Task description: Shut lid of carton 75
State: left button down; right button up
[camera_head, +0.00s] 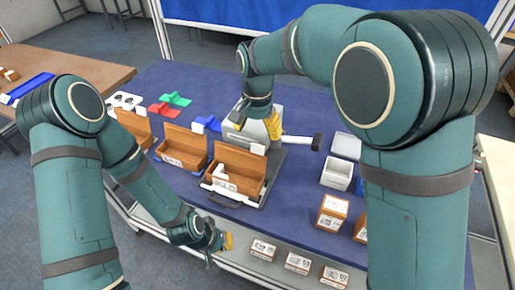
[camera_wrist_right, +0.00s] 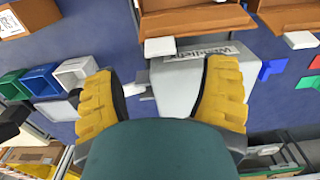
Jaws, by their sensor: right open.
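An open brown carton (camera_head: 233,186) with a white label stands at the front middle of the blue table; its number is too small to read. Its lid (camera_head: 240,158) stands up at the back with a white tab (camera_head: 258,149). In the right wrist view the carton (camera_wrist_right: 195,20) shows at the top edge, with the white tab (camera_wrist_right: 160,46) below it. My right gripper (camera_head: 258,117) is open and empty behind the lid, above a grey device (camera_wrist_right: 180,85). My left gripper (camera_head: 226,241) hangs low at the table's front edge, apart from the carton; its fingers are unclear.
Two more open brown cartons (camera_head: 183,147) (camera_head: 135,124) stand to the left. Small labelled boxes (camera_head: 297,262) line the front ledge. A white bin (camera_head: 337,174) and a hammer-shaped tool (camera_head: 300,140) are to the right. Coloured pieces (camera_head: 174,99) lie behind.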

aim_at(258, 146)
notch_tip(258, 146, down, 7)
jog(key=shift+r+b, duration=0.2)
jog(key=shift+b, duration=0.25)
grip_shut()
